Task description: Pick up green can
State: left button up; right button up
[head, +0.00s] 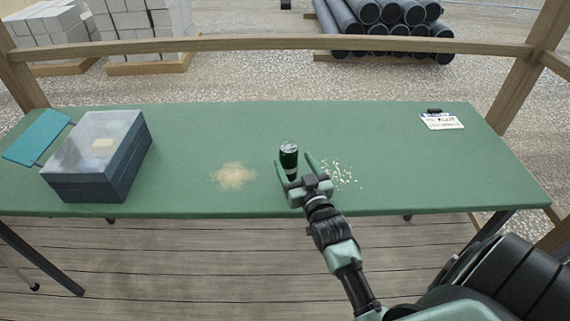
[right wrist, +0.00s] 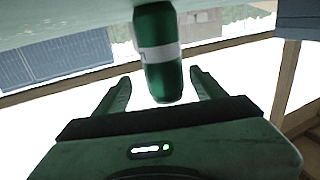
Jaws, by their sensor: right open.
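The green can (head: 289,152) with a pale band stands upright on the green table (head: 380,130), near the middle. My right gripper (head: 294,160) is open, with one finger on either side of the can. In the right wrist view the can (right wrist: 159,50) shows between the two spread fingers of the gripper (right wrist: 160,77), with gaps on both sides. The can's lower part is partly hidden by the gripper in the head view. My left gripper is not in view.
A dark box with a clear top (head: 95,185) and a teal panel (head: 37,138) are at the left. A sawdust-like heap (head: 233,176) lies left of the can, pale bits (head: 340,175) right. A badge-like card (head: 441,121) lies at the far right.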

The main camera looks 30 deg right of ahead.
aim_at(286, 148)
jog(key=shift+w+d+r, duration=0.1)
jog(key=shift+w+r, duration=0.1)
jog(key=shift+w, duration=0.25)
jog(key=shift+w+r+p, duration=0.3)
jog(key=shift+w+p, duration=0.05)
jog(key=shift+w, duration=0.5)
jog(key=x, duration=0.3)
jog(key=shift+w+f, duration=0.2)
jog(key=shift+w, duration=0.05)
jog(key=c, duration=1.5)
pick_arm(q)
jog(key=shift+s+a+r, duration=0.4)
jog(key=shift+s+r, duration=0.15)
pick_arm(e)
grip_shut()
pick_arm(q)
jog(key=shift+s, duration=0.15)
pick_arm(e)
jog(key=shift+r, duration=0.1)
